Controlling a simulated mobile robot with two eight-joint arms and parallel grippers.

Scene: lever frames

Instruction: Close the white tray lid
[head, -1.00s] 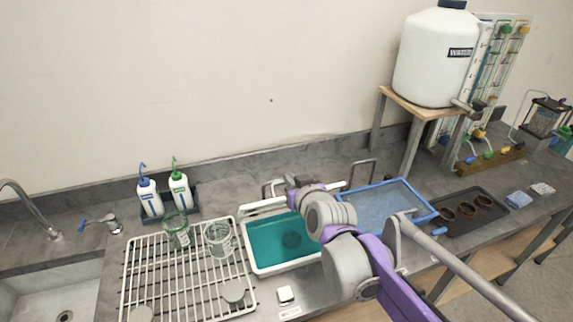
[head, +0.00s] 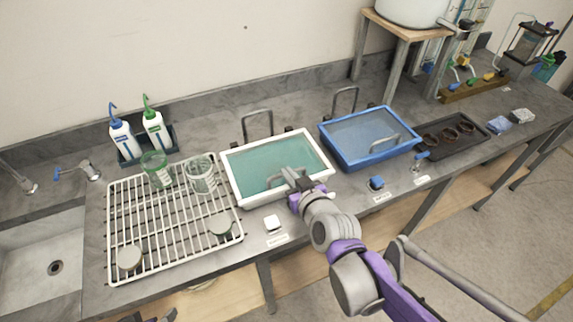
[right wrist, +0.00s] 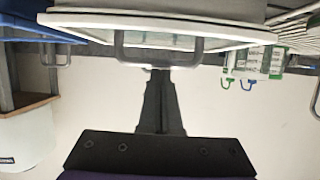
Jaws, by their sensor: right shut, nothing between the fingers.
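The white tray (head: 240,197) stands on the counter left of the blue tray. Its lid, a pale translucent panel in a white frame (head: 312,142), lies down over the tray; I cannot tell if it is fully seated. My right gripper (head: 288,178) is shut and empty at the lid's near side, by the front handle, which it partly hides. In the right wrist view the lid (right wrist: 215,32) and its grey handle (right wrist: 190,62) show close beyond the shut fingers (right wrist: 160,78). A dark piece at the head view's bottom edge may be my left gripper (head: 160,316); its state is unclear.
A blue tray (head: 330,146) with a lid stands to the right. A white wire rack (head: 180,242) with glass beakers is close on the left. Two bottles (head: 138,135) stand behind the rack.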

